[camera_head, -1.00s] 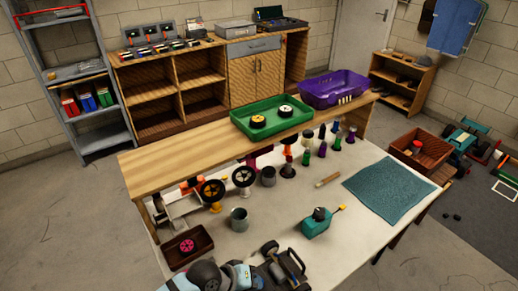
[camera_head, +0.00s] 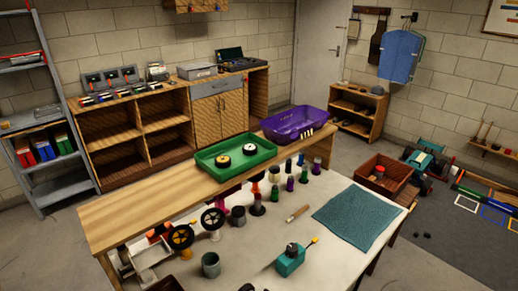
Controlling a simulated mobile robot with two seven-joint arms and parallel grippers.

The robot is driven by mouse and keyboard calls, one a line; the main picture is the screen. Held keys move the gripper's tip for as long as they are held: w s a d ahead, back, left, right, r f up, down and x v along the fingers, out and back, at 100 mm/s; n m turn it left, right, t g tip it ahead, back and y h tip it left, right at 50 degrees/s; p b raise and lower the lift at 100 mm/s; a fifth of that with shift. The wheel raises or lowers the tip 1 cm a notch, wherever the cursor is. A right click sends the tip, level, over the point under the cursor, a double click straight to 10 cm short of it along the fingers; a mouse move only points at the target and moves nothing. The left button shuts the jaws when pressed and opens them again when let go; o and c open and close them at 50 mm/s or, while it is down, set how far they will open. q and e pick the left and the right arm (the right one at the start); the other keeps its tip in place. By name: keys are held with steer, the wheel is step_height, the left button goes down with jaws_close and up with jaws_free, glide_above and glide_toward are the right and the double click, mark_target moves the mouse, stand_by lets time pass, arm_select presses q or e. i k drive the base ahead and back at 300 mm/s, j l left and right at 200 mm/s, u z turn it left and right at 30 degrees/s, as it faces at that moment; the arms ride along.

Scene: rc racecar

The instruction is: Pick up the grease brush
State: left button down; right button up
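A short brush-like stick (camera_head: 298,213) with a tan wooden handle lies flat on the white worktable (camera_head: 340,252), left of the teal mat. It looks like the grease brush, though its bristles are too small to make out. Nothing touches it. A teal can (camera_head: 290,262) with a dark cap and a yellow-tipped rod stands in front of it. Neither of my grippers is in view.
A teal mat (camera_head: 355,219) covers the table's right side. A grey cup (camera_head: 211,265), black wheels on stands and several small bottles stand left of and behind the stick. A wooden shelf behind holds a green tray (camera_head: 207,158) and a purple basket (camera_head: 272,128).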

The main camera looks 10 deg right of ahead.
mark_target(297, 214)
steer(key=l, duration=0.95)
steer(key=k+l+u, duration=0.15)
steer(key=l, duration=0.8)
